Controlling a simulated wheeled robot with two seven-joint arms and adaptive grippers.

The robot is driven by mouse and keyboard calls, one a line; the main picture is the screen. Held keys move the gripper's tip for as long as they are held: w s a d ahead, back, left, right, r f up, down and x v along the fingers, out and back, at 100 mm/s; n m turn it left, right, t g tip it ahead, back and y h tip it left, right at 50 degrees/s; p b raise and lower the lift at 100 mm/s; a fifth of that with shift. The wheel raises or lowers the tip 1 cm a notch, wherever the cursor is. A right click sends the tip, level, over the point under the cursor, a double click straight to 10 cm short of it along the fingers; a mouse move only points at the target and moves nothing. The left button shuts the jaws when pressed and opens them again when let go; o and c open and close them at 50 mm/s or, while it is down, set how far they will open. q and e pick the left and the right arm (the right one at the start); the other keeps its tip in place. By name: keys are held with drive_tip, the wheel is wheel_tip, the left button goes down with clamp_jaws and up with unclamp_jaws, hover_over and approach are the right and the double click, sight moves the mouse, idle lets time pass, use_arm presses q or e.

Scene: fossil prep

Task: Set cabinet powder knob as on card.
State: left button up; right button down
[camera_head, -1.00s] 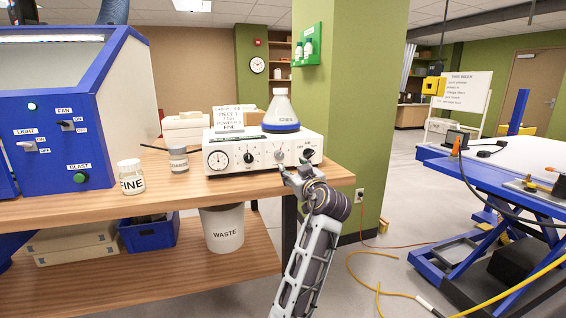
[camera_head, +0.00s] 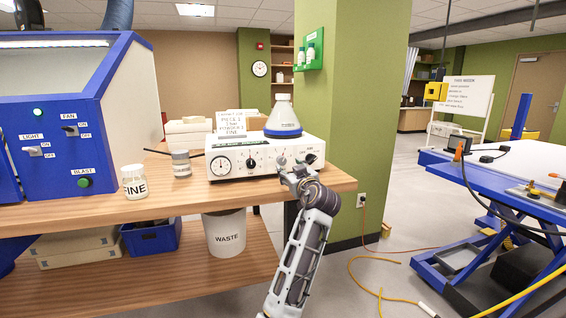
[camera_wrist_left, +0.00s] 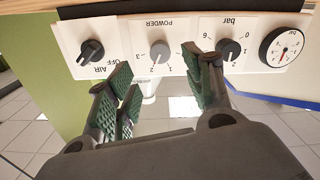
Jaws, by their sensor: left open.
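The white control box (camera_head: 225,170) stands on the wooden bench. Its grey powder knob (camera_head: 281,160) sits between the bar knob and the AIR knob. In the left wrist view, upside down, the powder knob (camera_wrist_left: 160,53) has a scale with 1, 2 and 3; its exact setting is hard to read. The card (camera_head: 231,124) behind the box mentions powder and FINE; its digits are too small to be sure of. My left gripper (camera_wrist_left: 162,80) is open, its green-padded fingers on either side of the powder knob and apart from it. My right gripper is out of view.
The bar knob (camera_wrist_left: 228,48) and the AIR knob (camera_wrist_left: 90,50) flank the fingers closely. A blue-banded flask (camera_head: 283,118) stands on the box. The FINE jar (camera_head: 134,182) and a grey jar (camera_head: 181,164) stand to its left. A green pillar (camera_head: 345,120) rises behind.

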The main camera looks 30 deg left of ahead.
sight(283, 162)
use_arm(q)
drive_tip(key=x, duration=0.6)
drive_tip(key=shift+w+a+p, duration=0.1)
drive_tip(key=shift+a+p, duration=0.1)
drive_tip(key=shift+p, duration=0.2)
drive_tip(key=shift+w+a, duration=0.45)
drive_tip(key=shift+a, duration=0.05)
drive_tip(key=shift+w+a, duration=0.35)
drive_tip(key=shift+a, duration=0.05)
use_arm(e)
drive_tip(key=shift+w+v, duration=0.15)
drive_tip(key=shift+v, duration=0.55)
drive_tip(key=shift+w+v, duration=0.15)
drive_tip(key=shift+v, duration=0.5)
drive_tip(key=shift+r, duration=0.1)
use_arm(q)
drive_tip(key=c, duration=1)
drive_tip(key=shift+c, duration=0.2)
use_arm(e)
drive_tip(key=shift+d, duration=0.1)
